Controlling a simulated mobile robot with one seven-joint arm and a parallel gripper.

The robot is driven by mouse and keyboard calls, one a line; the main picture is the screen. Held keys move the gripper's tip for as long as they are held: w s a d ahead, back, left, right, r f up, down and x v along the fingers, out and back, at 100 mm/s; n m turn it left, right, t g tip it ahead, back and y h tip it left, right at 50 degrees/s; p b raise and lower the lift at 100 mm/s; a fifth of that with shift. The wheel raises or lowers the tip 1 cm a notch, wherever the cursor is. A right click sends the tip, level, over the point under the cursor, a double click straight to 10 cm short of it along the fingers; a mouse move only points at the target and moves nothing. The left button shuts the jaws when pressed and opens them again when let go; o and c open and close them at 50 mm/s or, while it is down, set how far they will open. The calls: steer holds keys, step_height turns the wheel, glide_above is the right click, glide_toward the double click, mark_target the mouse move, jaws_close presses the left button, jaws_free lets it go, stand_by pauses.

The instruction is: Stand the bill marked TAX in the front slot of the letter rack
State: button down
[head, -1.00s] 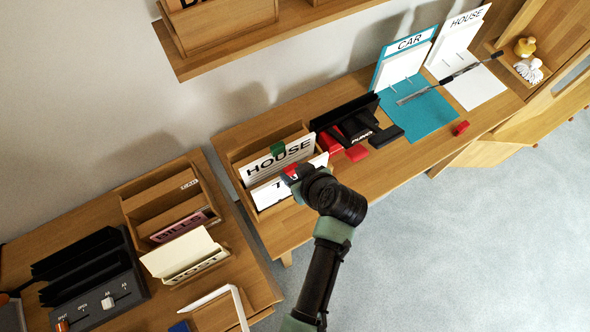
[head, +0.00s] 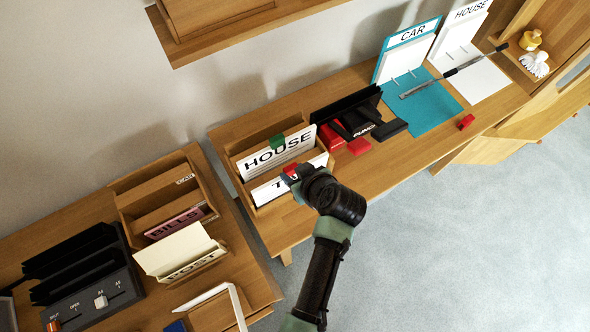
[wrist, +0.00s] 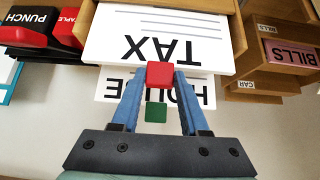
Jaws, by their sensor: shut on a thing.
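The white bill marked TAX (wrist: 165,48) is upside down in the wrist view, with a red tab (wrist: 160,74) at its edge. My gripper (wrist: 160,80) has its blue fingers shut on this tab. In the head view the TAX bill (head: 270,190) leans in the front part of a wooden rack (head: 241,182), its lower edge behind the front wall. Whether it touches the slot bottom is hidden. A white HOUSE bill (head: 272,155) with a green tab (head: 277,142) stands behind it in the same rack.
Left stands another wooden rack (head: 128,205) with CAR and BILLS labels, a cream POST holder (head: 180,250) and a black device (head: 95,295). Right of my gripper lie a black punch (head: 360,127) and red items (head: 359,146). A teal CAR board (head: 430,108) lies farther right.

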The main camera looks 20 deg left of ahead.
steer(key=shift+r, duration=0.1)
steer(key=shift+c, duration=1.7)
jaws_free()
steer(key=shift+o, duration=0.3)
steer(key=shift+o, duration=1.4)
step_height(320, 180, up, 8)
steer(key=p, duration=0.7)
